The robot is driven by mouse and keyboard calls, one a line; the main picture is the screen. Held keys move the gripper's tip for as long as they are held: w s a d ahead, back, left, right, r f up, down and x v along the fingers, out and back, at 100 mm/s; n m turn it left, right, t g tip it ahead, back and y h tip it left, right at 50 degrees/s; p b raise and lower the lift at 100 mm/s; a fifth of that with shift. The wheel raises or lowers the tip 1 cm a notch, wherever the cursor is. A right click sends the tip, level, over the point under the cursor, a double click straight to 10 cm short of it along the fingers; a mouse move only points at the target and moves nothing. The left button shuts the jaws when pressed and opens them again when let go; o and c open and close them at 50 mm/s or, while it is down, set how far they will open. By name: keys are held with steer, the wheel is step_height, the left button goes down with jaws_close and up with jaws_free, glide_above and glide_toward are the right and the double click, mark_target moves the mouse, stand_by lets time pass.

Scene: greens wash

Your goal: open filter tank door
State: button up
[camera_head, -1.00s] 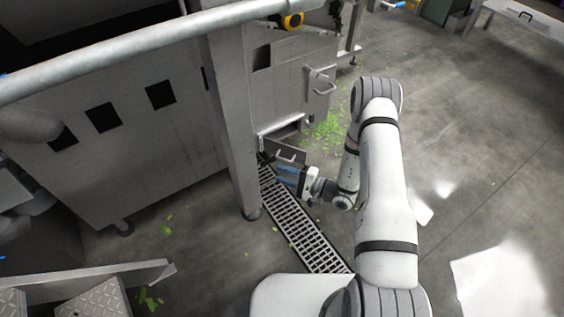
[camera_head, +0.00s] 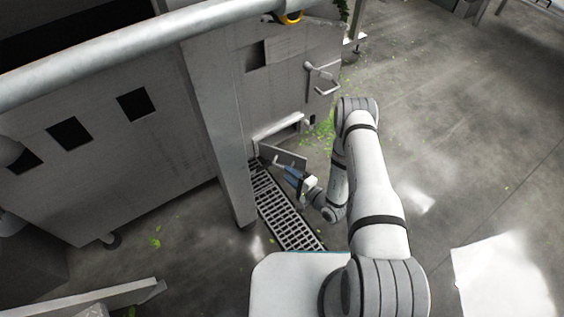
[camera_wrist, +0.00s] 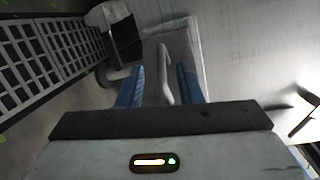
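The filter tank door is a small grey flap (camera_head: 287,157) low on the metal tank, standing swung outward below a dark opening (camera_head: 281,132). In the wrist view the door panel (camera_wrist: 184,45) fills the upper middle, with a pale bar handle (camera_wrist: 164,72) on it. My gripper (camera_head: 287,172) is at the outer side of the flap. In the wrist view my gripper (camera_wrist: 160,72) has its two blue fingers apart, one on each side of the handle, with gaps showing. In the head view the fingers partly hide the handle.
A floor drain grating (camera_head: 285,217) runs just below the door. A grey post (camera_head: 217,130) stands left of it. A larger upper door with a handle (camera_head: 325,80) is above. Green leaf bits lie on the floor; the floor to the right is mostly clear.

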mark_target(280, 166)
steer(key=b+x, duration=0.1)
steer(key=x, duration=0.4)
steer(key=shift+w+f+b, duration=0.1)
steer(key=shift+w+b, duration=0.05)
steer(key=shift+b, duration=0.15)
steer(key=shift+w+a, duration=0.2)
steer(key=shift+w, duration=0.15)
steer(key=shift+c, duration=0.3)
steer(key=shift+s, duration=0.1)
jaws_close()
